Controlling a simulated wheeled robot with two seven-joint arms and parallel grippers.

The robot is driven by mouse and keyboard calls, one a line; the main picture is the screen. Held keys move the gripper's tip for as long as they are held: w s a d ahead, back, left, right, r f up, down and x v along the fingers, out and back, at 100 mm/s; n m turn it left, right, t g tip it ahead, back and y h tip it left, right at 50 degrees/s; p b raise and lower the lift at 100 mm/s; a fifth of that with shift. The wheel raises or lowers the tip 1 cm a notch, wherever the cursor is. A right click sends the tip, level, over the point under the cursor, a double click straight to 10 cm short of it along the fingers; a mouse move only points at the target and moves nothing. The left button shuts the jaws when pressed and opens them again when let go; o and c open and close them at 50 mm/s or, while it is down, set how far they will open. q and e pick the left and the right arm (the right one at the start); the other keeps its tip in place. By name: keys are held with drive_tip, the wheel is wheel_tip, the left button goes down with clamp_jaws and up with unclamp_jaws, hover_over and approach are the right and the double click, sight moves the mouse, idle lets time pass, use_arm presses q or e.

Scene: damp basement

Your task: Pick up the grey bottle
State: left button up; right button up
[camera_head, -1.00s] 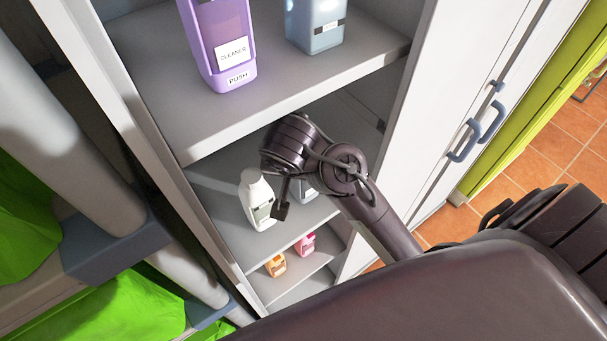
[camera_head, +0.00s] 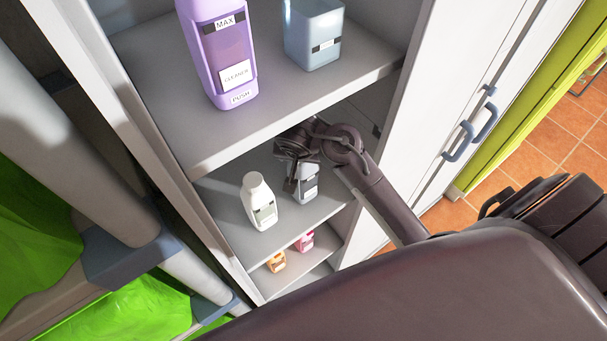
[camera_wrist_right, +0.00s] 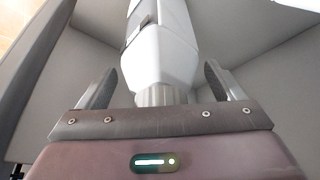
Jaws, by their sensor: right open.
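The grey bottle (camera_head: 306,188) stands on the middle shelf, partly hidden behind my right gripper (camera_head: 297,172) in the head view. In the right wrist view the grey bottle (camera_wrist_right: 163,50) lies between the two fingers of my right gripper (camera_wrist_right: 160,76), with its ribbed cap close to the palm. The fingers are open, one on each side of the bottle, with gaps showing near the cap. My left gripper is not in view.
A white bottle (camera_head: 259,204) stands just left of the grey one. The upper shelf (camera_head: 213,143) above holds a purple cleaner bottle (camera_head: 220,55) and a blue-grey container (camera_head: 313,40). Small orange (camera_head: 276,262) and pink (camera_head: 304,242) items sit below. The cabinet door (camera_head: 437,100) is on the right.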

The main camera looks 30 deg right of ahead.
drive_tip(key=shift+a, duration=0.1)
drive_tip(key=c, duration=1.9)
drive_tip(key=shift+c, duration=0.2)
drive_tip(key=shift+r, duration=0.1)
clamp_jaws()
